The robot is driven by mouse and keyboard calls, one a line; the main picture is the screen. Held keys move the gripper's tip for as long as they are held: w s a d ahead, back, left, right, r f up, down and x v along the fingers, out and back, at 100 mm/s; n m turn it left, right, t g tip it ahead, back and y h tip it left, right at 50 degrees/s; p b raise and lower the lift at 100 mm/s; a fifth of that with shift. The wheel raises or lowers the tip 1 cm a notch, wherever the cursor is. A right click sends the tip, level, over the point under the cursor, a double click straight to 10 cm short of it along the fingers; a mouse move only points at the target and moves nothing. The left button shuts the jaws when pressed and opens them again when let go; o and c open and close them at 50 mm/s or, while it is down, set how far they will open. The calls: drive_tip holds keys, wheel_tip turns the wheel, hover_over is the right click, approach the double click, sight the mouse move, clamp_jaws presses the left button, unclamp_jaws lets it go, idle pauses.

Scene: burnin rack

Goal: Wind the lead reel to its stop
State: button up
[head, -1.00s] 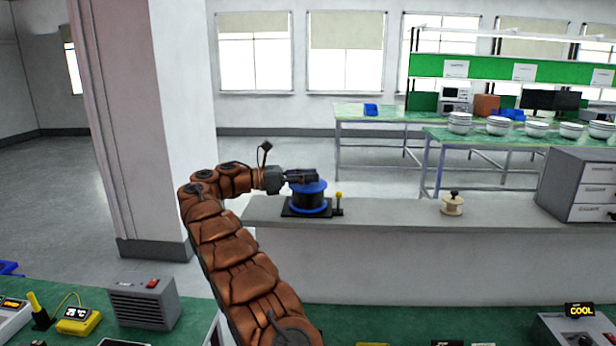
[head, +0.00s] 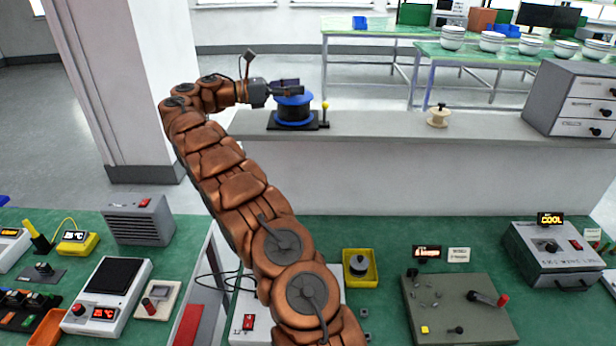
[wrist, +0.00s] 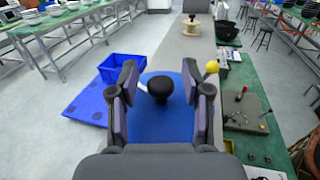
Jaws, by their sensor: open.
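The lead reel (head: 293,110), a dark drum with blue flanges, stands on a black base on the grey ledge. A short post with a yellow knob (head: 325,105) is beside it on the right. In the wrist view the reel's blue top (wrist: 160,128) shows, with a black crank knob (wrist: 160,87) standing up from it. My gripper (head: 288,84) is over the reel's top. In the wrist view its open fingers (wrist: 160,80) are on either side of the black knob, with gaps on both sides. The yellow knob (wrist: 212,67) is just outside the right finger.
A pale spool (head: 438,115) and a grey drawer cabinet (head: 575,98) stand farther right on the ledge. The green bench in front holds several devices, including a grey crank box (head: 455,308) and a yellow tray (head: 374,280). The ledge between reel and spool is clear.

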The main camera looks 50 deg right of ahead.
drive_tip(key=shift+s+r+n+t+h, duration=0.1)
drive_tip(key=shift+n+t+h, duration=0.7)
drive_tip(key=shift+t, duration=0.4)
drive_tip(key=shift+n+t, duration=0.3)
drive_tip(key=shift+t, duration=0.1)
drive_tip(key=shift+n+t+h, duration=0.5)
drive_tip(key=shift+n+t, duration=0.2)
drive_tip(key=shift+t, duration=0.2)
drive_tip(key=shift+n+t+h, duration=0.4)
drive_tip(key=shift+n+t, duration=0.9)
drive_tip(key=shift+t, duration=0.7)
drive_tip(key=shift+n+t, duration=0.4)
drive_tip(key=shift+t, duration=0.4)
drive_tip(key=shift+n, duration=0.3)
